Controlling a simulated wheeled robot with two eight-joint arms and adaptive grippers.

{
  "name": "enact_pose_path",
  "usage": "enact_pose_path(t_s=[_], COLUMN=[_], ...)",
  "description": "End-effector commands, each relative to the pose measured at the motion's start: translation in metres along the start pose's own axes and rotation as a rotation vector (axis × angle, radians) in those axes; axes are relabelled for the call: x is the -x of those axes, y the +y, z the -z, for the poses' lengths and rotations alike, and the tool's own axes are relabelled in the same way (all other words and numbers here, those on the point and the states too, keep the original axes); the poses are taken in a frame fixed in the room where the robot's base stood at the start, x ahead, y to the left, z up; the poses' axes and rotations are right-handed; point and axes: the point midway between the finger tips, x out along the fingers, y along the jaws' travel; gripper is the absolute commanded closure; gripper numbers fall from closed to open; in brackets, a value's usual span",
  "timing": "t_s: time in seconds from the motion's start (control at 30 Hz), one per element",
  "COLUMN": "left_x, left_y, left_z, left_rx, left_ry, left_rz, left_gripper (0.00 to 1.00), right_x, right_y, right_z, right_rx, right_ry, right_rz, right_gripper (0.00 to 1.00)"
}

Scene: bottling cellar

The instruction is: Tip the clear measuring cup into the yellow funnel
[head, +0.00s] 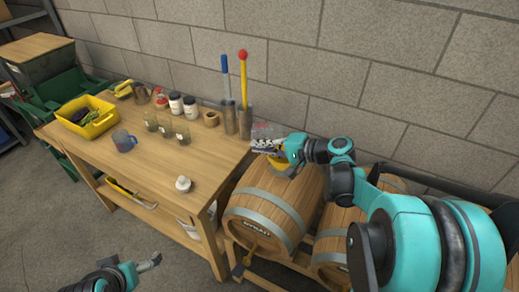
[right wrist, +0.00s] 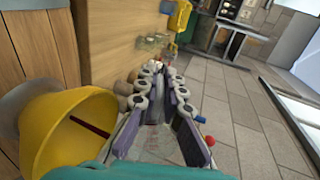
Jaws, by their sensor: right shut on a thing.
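My right gripper (head: 272,146) is shut on the clear measuring cup (head: 265,131), above the front barrel. In the right wrist view the see-through cup (right wrist: 155,143) shows faintly between the fingers (right wrist: 160,125); its contents are hard to make out. The yellow funnel (head: 283,164) sits on top of the barrel, just below and partly behind the gripper. In the right wrist view the funnel (right wrist: 62,140) is large, close beside the gripper on the left, with a dark red streak inside its bowl. My left gripper (head: 149,262) is low at the bottom edge, away from the table.
The wooden barrel (head: 262,208) lies on a rack beside another barrel (head: 340,225). The wooden workbench (head: 95,152) holds a blue jug (head: 123,141), glasses (head: 166,131), jars, a yellow crate (head: 87,128) and tall tubes with blue and red-topped tools. A block wall stands behind.

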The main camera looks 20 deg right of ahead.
Motion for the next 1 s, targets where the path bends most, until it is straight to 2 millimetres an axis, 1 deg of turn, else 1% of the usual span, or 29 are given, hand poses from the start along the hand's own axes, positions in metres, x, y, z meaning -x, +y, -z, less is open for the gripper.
enact_pose_path(t_s=[1.0], left_x=[-0.032], left_y=[0.0], left_z=[-0.023], left_rx=[0.0], left_ry=[0.0], left_rz=[0.0], left_gripper=[0.0], right_x=[0.009], right_y=[-0.004], right_z=[0.0], right_rx=[-0.001], right_ry=[0.0], right_rz=[0.237], right_gripper=[1.0])
